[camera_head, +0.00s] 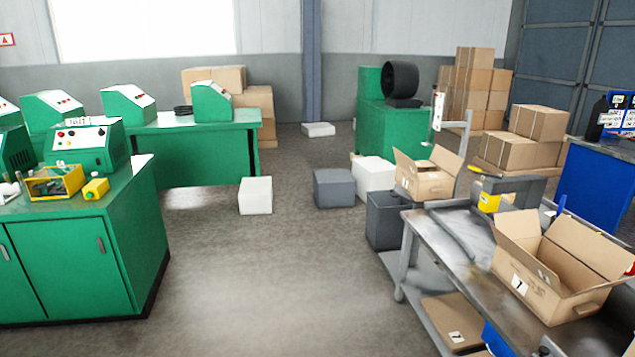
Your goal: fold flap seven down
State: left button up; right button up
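An open brown cardboard carton (560,295) stands on the grey metal bench at the right. A white label with a dark 7 (519,285) is on its near left face. One flap (517,230) stands up at its back left, and a larger flap (590,245) stands up at its back right. I cannot tell whether the labelled panel is a wall or a flap hanging down. Neither of my grippers shows in the head view.
The bench (455,262) has another open carton (425,183) near its far end. A flat carton piece with a label (455,322) lies on its lower shelf. Green cabinets (75,255) stand at the left. The floor between (270,275) is clear.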

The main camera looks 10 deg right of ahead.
aim_at(407, 164)
jog(key=i+l+z, duration=0.1)
jog(key=i+z, duration=0.15)
jog(key=i, duration=0.4)
jog(key=i+j+z, duration=0.1)
jog(key=i+z, duration=0.15)
jog(key=i, duration=0.45)
jog(key=i+j+z, duration=0.25)
jog(key=i, duration=0.4)
jog(key=i+u, duration=0.25)
jog(key=i, duration=0.7)
